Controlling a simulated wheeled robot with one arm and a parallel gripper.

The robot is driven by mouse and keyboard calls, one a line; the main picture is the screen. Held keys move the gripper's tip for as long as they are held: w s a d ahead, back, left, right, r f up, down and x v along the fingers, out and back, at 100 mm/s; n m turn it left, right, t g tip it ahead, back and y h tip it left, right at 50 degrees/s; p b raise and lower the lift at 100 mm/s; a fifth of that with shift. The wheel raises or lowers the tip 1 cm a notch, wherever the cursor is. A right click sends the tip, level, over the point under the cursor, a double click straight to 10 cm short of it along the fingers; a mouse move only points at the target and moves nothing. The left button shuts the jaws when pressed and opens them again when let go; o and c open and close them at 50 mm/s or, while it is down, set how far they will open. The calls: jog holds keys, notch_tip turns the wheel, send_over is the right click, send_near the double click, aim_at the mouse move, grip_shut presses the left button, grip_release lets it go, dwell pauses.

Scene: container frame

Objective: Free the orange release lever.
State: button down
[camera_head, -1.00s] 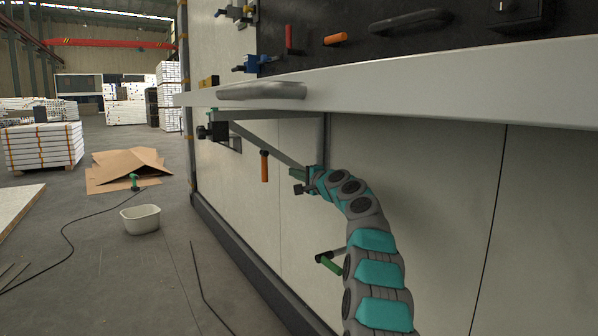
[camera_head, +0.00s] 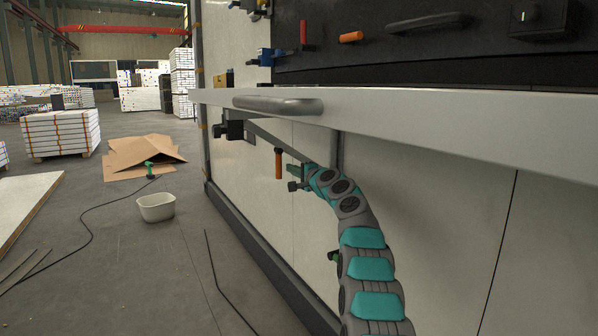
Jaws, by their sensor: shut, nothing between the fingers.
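An orange lever (camera_head: 278,163) hangs upright on the pale wall, under the long grey shelf and beside its slanted brace. A second orange handle (camera_head: 351,37) lies sideways on the black panel above the shelf; I cannot tell from the frame which one is the release lever. My gripper (camera_head: 294,186) is at the end of my teal and grey arm, just right of the hanging lever's lower end. It is shut and empty. A small gap seems to show between them, but I cannot tell the depth.
The shelf (camera_head: 430,118), with a grey bar (camera_head: 278,104) on its edge, runs above my arm. Its brace (camera_head: 275,140) slants down close to my gripper. A green handle (camera_head: 334,256) is partly hidden behind my arm. A white tub (camera_head: 156,208) stands on the floor at left.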

jog(key=shift+s+a, duration=0.15)
jog(key=shift+a, duration=0.15)
